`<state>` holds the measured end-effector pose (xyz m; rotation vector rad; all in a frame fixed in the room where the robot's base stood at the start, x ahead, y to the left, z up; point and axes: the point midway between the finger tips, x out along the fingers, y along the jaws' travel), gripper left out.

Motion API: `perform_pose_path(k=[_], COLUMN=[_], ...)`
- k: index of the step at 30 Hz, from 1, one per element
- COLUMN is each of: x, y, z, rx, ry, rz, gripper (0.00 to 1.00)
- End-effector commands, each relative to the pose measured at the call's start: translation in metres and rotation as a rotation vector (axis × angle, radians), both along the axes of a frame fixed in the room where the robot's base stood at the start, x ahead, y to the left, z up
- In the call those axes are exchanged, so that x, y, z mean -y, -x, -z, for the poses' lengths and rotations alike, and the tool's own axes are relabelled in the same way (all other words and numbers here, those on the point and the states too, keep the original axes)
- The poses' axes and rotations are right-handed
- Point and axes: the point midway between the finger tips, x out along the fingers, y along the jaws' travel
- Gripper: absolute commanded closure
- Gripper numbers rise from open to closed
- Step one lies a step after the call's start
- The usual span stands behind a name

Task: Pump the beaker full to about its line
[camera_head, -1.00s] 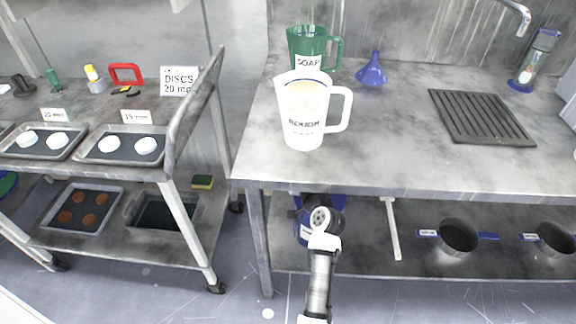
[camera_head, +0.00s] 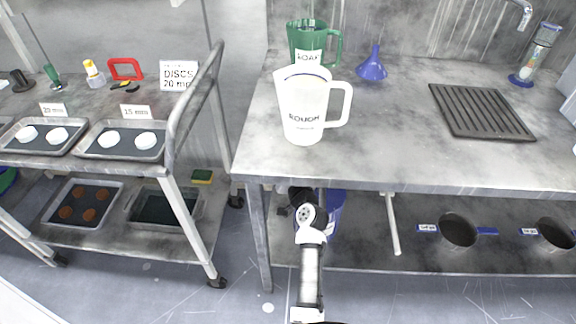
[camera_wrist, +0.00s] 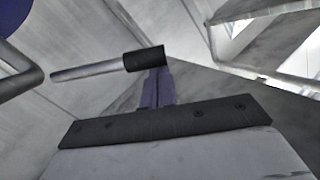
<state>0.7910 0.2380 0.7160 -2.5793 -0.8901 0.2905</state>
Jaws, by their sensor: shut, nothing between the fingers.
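My gripper (camera_wrist: 157,88) shows in the wrist view with its purple fingers together and nothing between them. A grey rod with a black grip (camera_wrist: 145,58) lies just beyond the fingertips; whether they touch is unclear. In the head view my arm reaches to the bench's lower shelf, and the gripper is hidden. A blue container (camera_head: 334,212) stands behind the arm there, mostly covered. On the bench top stand a white jug (camera_head: 303,108) marked "ROUGH" and a green jug (camera_head: 306,42) behind it. I cannot tell which vessel is the beaker, nor see a fill line.
The bench (camera_head: 390,135) carries a blue funnel (camera_head: 372,68), a dark slatted rack (camera_head: 481,110) and a clear cylinder (camera_head: 540,50) on a blue base. Two dark pans (camera_head: 458,231) are on its lower shelf. A cart (camera_head: 190,160) with trays stands left. A bench leg is close to my arm.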

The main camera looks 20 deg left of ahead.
Motion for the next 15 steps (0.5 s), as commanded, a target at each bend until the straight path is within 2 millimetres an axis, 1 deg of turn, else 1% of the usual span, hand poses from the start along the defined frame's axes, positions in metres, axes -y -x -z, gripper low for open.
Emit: perform_pose_path(k=[1,6,12,15], x=[-0.002,-0.01,-0.015,-0.017], y=[0.002,0.007,0.011,0.013], z=[0.012,0.029,0.043,0.045], rx=[0.017,0.089,0.16,0.181], ry=[0.023,0.118,0.212,0.239], rz=[-0.001,-0.002,-0.002,-0.001], gripper=[1.0,1.0,1.0,1.0])
